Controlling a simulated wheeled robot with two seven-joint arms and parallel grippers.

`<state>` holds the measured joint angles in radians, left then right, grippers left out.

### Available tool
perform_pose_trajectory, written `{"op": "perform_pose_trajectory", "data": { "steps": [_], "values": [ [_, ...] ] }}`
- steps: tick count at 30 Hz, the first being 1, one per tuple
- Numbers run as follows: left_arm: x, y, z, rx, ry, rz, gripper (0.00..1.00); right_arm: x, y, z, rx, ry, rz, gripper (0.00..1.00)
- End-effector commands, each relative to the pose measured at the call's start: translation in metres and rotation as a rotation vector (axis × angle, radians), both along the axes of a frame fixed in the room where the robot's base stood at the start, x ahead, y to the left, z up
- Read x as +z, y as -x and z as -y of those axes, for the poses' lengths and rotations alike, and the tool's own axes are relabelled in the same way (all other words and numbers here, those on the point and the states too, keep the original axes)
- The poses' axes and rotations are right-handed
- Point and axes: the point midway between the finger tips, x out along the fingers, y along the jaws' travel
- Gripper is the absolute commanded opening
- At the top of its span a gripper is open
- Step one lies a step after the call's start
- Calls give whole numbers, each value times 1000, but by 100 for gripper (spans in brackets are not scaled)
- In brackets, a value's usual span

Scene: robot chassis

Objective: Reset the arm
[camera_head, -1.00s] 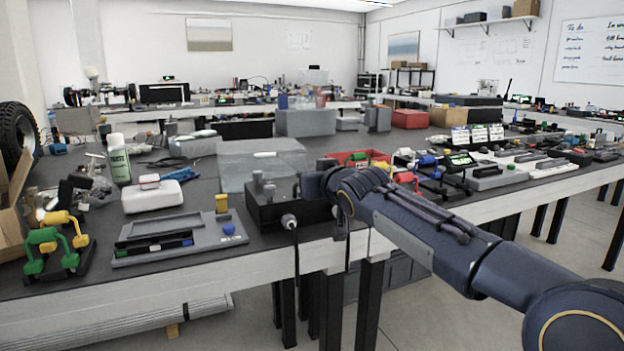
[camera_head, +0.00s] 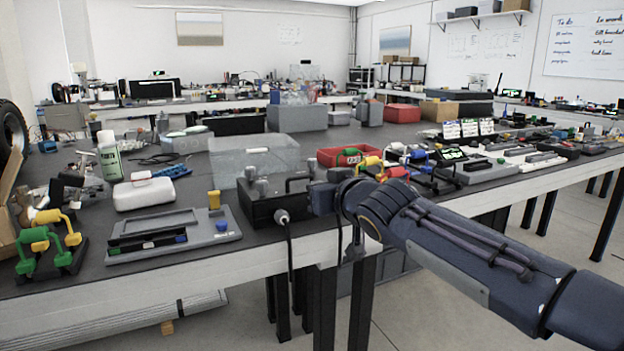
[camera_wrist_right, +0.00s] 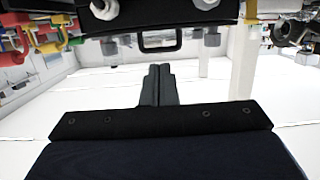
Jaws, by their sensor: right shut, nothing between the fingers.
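My right arm (camera_head: 440,235) comes in from the right in the head view and reaches over the front edge of the bench. Its far end is beside the black box with a cable (camera_head: 262,208); the fingers cannot be made out there. In the right wrist view my right gripper (camera_wrist_right: 158,78) has its two grey fingers together, with nothing between them. Bench items appear upside down along the top of that view, beyond the fingertips. My left gripper is not in view.
The long bench (camera_head: 90,285) is crowded. A grey tray (camera_head: 172,240), a white case (camera_head: 145,192), a clear bin (camera_head: 225,160), a red bin (camera_head: 340,156) and green-and-yellow clamps (camera_head: 45,245) stand on it. Floor in front of the bench, right of the arm, looks clear.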

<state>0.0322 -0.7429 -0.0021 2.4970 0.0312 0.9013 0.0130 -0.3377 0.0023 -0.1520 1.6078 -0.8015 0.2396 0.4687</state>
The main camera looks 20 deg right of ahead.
Motion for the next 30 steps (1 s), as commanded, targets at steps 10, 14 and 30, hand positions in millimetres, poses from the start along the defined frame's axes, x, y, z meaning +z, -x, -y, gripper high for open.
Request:
{"op": "perform_pose_trajectory", "data": {
  "steps": [10, 14, 30],
  "values": [
    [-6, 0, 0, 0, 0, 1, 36, -10, 18, 3, -3, -3, -4, 0],
    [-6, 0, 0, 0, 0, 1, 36, -35, 42, 17, -33, -33, -86, 0],
    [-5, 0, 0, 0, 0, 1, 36, -241, 277, -5, -13, -276, -764, 0]
  ]
}}
